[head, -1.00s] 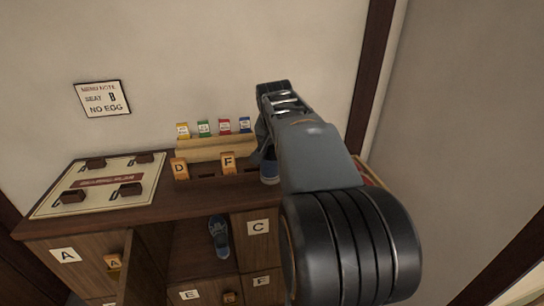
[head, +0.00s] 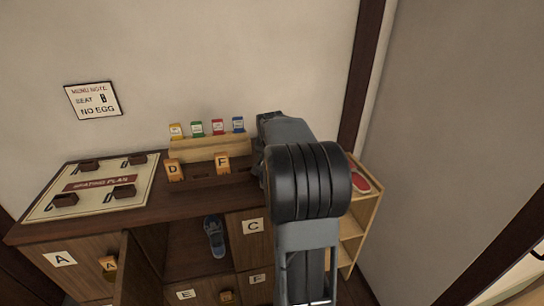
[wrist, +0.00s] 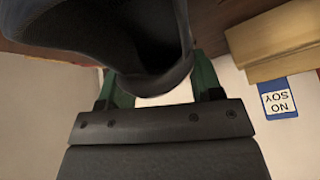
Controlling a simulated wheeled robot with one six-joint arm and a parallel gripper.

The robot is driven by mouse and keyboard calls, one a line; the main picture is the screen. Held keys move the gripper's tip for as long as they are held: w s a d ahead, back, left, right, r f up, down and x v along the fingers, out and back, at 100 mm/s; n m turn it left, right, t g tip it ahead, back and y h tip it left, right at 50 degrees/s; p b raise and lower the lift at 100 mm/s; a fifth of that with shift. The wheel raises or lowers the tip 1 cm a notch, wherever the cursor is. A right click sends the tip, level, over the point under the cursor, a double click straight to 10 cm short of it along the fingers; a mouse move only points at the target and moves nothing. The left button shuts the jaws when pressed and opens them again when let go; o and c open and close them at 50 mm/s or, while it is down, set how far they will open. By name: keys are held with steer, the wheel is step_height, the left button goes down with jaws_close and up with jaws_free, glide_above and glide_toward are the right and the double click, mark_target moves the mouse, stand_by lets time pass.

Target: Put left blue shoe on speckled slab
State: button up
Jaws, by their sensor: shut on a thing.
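My gripper (wrist: 158,92) shows in the wrist view, its green fingers shut on a dark blue-grey shoe (wrist: 90,40). The shoe's opening faces the wrist camera. In the head view my arm hides the gripper and the held shoe. Another blue shoe (head: 214,238) lies in the open middle compartment of the wooden cabinet (head: 190,205). No speckled slab can be made out in either view.
Letter blocks D (head: 174,170) and F (head: 222,163) and a wooden card rack (head: 205,150) stand on the cabinet top. A seating board (head: 95,184) lies at left. A tan shelf (head: 352,226) with a red item (head: 360,184) is at right.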

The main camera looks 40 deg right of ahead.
steer(key=shift+f, duration=0.15)
steer(key=o, duration=1.4)
steer(key=shift+o, duration=0.2)
